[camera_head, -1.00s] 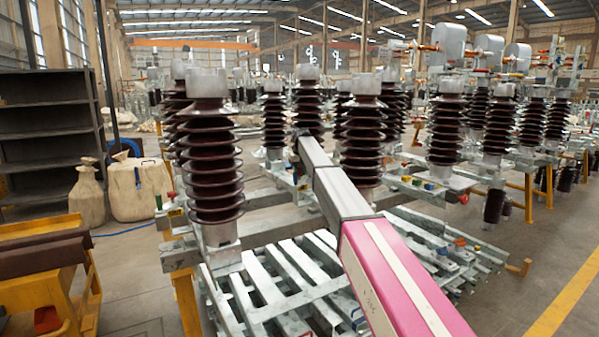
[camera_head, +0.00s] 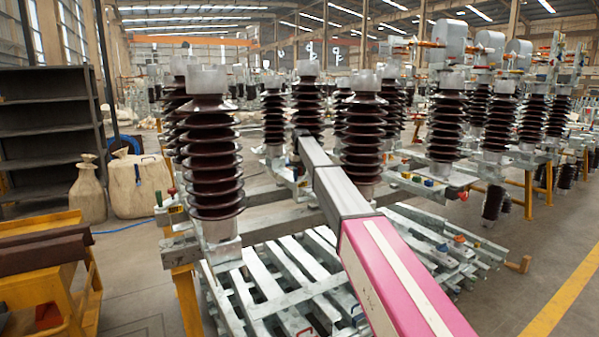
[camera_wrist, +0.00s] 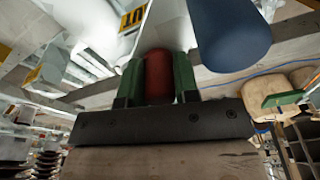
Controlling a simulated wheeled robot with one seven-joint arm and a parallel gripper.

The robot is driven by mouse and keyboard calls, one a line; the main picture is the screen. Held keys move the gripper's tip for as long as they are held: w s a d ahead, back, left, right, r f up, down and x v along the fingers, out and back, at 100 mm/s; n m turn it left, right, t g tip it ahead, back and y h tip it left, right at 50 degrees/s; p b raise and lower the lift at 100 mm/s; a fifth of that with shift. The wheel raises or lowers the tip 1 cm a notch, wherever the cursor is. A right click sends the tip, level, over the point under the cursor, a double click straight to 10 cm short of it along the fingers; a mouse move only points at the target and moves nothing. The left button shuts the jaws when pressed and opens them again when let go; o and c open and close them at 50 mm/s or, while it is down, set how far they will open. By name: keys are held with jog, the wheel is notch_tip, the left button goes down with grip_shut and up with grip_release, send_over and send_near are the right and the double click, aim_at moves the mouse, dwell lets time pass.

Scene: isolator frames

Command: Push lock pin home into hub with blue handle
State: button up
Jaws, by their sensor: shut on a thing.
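In the wrist view my gripper (camera_wrist: 158,85) has two green fingers, one on each side of a dark red rounded handle (camera_wrist: 158,72), and is shut on it. A thick blue cylinder (camera_wrist: 230,32), which looks like the blue handle, hangs at the upper right, apart from the fingers. A pale metal surface lies behind the red handle. I cannot make out the lock pin or the hub. In the head view my arm reaches away toward the middle insulators, and my gripper is hidden there.
Tall brown ribbed insulators (camera_head: 213,160) stand on a steel frame around my arm. Galvanized bars (camera_head: 285,275) lie stacked below. A yellow trolley (camera_head: 75,270) and dark shelves (camera_head: 50,135) stand at the left. Open floor (camera_head: 500,285) lies at the right.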

jog(key=shift+f, duration=0.1)
jog(key=o, duration=1)
jog(key=shift+o, duration=0.2)
notch_tip(320, 180, up, 11)
jog(key=s, duration=0.1)
jog(key=shift+s+d+f, duration=0.15)
jog(key=shift+s+d, duration=0.1)
jog(key=shift+d, duration=0.05)
